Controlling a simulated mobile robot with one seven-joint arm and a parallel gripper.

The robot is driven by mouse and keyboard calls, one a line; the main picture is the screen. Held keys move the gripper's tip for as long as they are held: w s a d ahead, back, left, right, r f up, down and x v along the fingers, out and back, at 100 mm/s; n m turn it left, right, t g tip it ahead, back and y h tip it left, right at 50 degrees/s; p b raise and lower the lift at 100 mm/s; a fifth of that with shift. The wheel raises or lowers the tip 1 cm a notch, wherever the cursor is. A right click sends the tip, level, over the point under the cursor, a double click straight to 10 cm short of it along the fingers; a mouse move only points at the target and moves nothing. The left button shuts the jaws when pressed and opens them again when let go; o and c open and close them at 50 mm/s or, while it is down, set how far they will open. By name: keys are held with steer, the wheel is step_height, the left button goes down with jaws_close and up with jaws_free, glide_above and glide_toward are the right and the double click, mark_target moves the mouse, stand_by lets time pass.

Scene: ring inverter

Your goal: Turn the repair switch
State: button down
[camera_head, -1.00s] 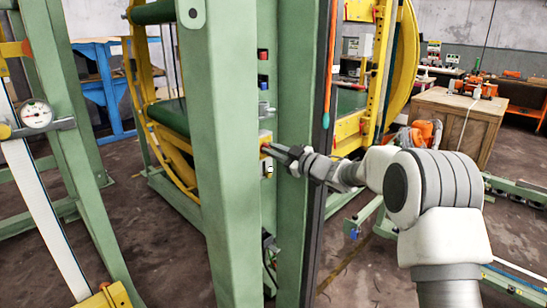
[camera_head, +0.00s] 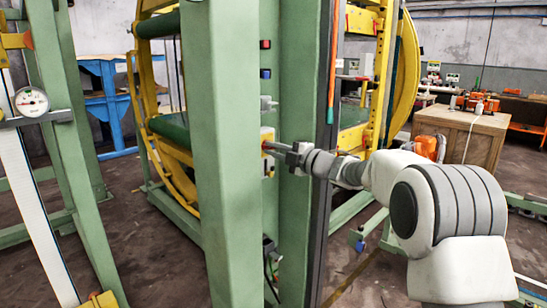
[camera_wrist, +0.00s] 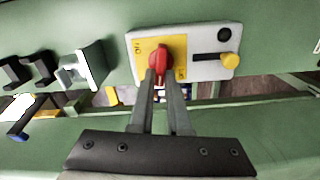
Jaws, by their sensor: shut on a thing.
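The repair switch is a red rotary knob (camera_wrist: 160,62) on a yellow plate (camera_wrist: 142,50), part of a grey box on the green frame, in the wrist view. My gripper (camera_wrist: 163,82) has its two fingers at the lower part of the red knob and is shut on it. In the head view my gripper (camera_head: 268,146) reaches from the right to the yellow-sided box (camera_head: 267,135) between the green posts. The printed labels on the plate are too small to read surely.
A yellow-tipped lever (camera_wrist: 229,61) sits right of the knob on the same box. The front green post (camera_head: 228,150) and rear green post (camera_head: 297,210) flank my gripper closely. A wooden crate (camera_head: 455,130) stands at the right.

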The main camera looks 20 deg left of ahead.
steer(key=shift+f+n+b, duration=0.2)
steer(key=shift+n+b, duration=0.5)
steer(key=shift+n, duration=0.3)
steer(key=c, duration=0.9)
jaws_free()
steer(key=shift+r, duration=0.1)
steer(key=p+v, duration=0.2)
steer(key=v, duration=1.5)
steer(key=shift+s+d, duration=0.2)
